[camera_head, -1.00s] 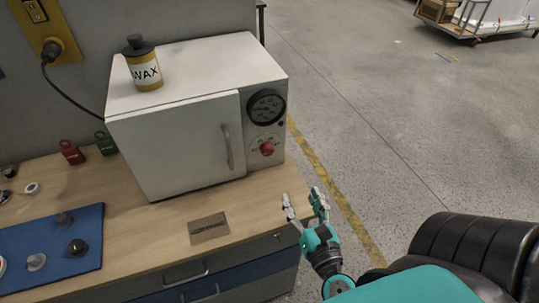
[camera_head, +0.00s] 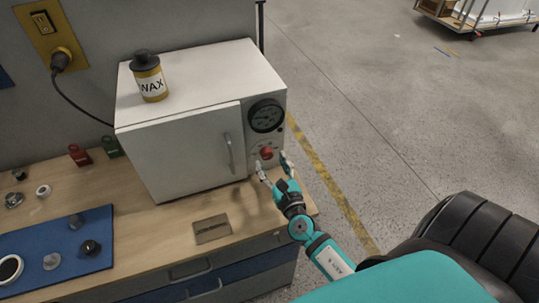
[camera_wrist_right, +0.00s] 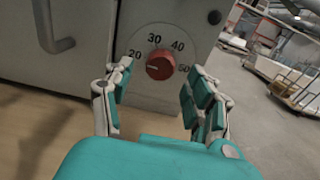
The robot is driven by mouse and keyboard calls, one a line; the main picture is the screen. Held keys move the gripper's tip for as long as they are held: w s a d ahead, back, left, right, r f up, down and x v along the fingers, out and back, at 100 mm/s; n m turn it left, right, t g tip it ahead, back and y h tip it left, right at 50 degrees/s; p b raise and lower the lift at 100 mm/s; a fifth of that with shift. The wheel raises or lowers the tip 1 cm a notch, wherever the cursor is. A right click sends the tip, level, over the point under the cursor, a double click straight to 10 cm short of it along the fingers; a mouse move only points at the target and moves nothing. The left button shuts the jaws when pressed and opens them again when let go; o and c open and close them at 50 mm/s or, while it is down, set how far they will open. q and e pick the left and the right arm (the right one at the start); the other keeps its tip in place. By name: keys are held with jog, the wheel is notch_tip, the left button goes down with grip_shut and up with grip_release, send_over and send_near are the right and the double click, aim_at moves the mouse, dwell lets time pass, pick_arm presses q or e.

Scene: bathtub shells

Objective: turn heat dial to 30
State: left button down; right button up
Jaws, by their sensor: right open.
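The red heat dial (camera_head: 266,153) sits on the front panel of the white oven (camera_head: 180,150), below a round black gauge (camera_head: 267,116). In the right wrist view the red dial (camera_wrist_right: 160,66) has the marks 20, 30, 40 and 50 around it. Its pale pointer line faces left, a little below the 20. My right gripper (camera_head: 274,166) is open just in front of the dial. In the wrist view its fingers (camera_wrist_right: 155,92) stand to the left and right of the dial, and I cannot see any contact. My left gripper is not in view.
The oven stands on a wooden bench (camera_head: 150,222) with drawers. A wax bottle (camera_head: 149,78) stands on top of it. The oven door handle (camera_head: 229,152) is left of the dial. A blue mat (camera_head: 40,243) with small parts lies at the left. Open floor is at the right.

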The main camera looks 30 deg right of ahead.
jog(key=shift+x, duration=1.15)
jog(key=c, duration=1.1)
jog(key=shift+c, duration=0.2)
